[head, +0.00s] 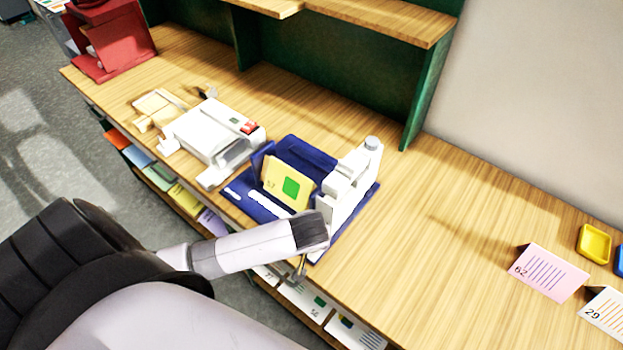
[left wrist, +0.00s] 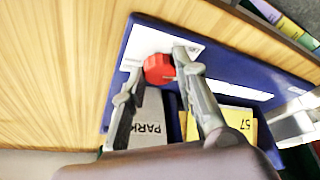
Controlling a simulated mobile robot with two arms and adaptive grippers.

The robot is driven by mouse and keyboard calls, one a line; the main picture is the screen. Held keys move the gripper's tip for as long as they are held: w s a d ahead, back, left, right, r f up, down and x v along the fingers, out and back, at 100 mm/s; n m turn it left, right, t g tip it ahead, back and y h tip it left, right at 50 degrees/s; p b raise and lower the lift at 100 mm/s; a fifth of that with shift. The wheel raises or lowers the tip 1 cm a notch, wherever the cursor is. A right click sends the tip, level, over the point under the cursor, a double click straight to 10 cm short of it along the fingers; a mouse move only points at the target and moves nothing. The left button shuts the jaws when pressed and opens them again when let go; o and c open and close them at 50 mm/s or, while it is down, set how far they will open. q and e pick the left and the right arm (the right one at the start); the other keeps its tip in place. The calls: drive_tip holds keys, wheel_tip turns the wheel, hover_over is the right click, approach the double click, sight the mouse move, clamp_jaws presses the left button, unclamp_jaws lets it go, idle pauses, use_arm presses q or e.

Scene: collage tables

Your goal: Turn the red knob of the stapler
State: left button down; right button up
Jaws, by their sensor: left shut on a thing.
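The stapler is a white upright body (head: 352,182) with a grey cap, standing at the right end of a dark blue base. In the left wrist view its pale body marked "PARK" (left wrist: 150,118) shows between my fingers. The red knob (left wrist: 158,68) shows at the end of that body; in the head view it is hidden. My left gripper (left wrist: 156,75) is shut on the red knob, one finger on each side. In the head view my left gripper (head: 302,266) is at the front of the stapler, its fingertips mostly hidden. My right gripper is in neither view.
A yellow card marked 57 (head: 287,187) stands on the blue base (head: 243,204), beside the stapler. A white machine (head: 208,135) stands to the left, a red one (head: 110,40) farther back. The table (head: 430,240) right of the stapler is clear up to a pink card (head: 548,271).

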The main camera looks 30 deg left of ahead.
use_arm(q)
drive_tip(key=m+h, duration=0.1)
drive_tip(key=m, duration=0.1)
drive_tip(key=m+h, duration=0.1)
drive_tip(key=m, duration=0.4)
drive_tip(key=shift+a+t+h, duration=0.35)
drive_tip(key=shift+t+h, duration=0.05)
drive_tip(key=m+h, duration=0.1)
drive_tip(key=m, duration=0.3)
drive_tip(key=shift+a, duration=0.15)
drive_tip(key=m+g+h, duration=0.1)
drive_tip(key=m, duration=0.2)
drive_tip(key=shift+w+a+m, duration=0.1)
drive_tip(key=shift+m, duration=0.2)
drive_tip(key=shift+w+m+g+h+b, duration=0.1)
drive_tip(key=shift+m+g+h+b, duration=0.3)
drive_tip(key=shift+m, duration=0.5)
drive_tip(key=m+b, duration=0.1)
drive_tip(key=m, duration=0.1)
drive_tip(key=shift+f+m+g+h, duration=0.1)
drive_tip(key=shift+m+g+h, duration=0.3)
drive_tip(key=m+g+b, duration=0.1)
drive_tip(key=m, duration=0.2)
drive_tip(key=shift+w+h+b, duration=0.15)
drive_tip(key=shift+h+b, duration=0.15)
drive_tip(key=shift+b, duration=0.05)
drive_tip(key=shift+m+g+b, duration=0.55)
drive_tip(key=shift+m+g, duration=0.05)
drive_tip(key=shift+m, duration=1)
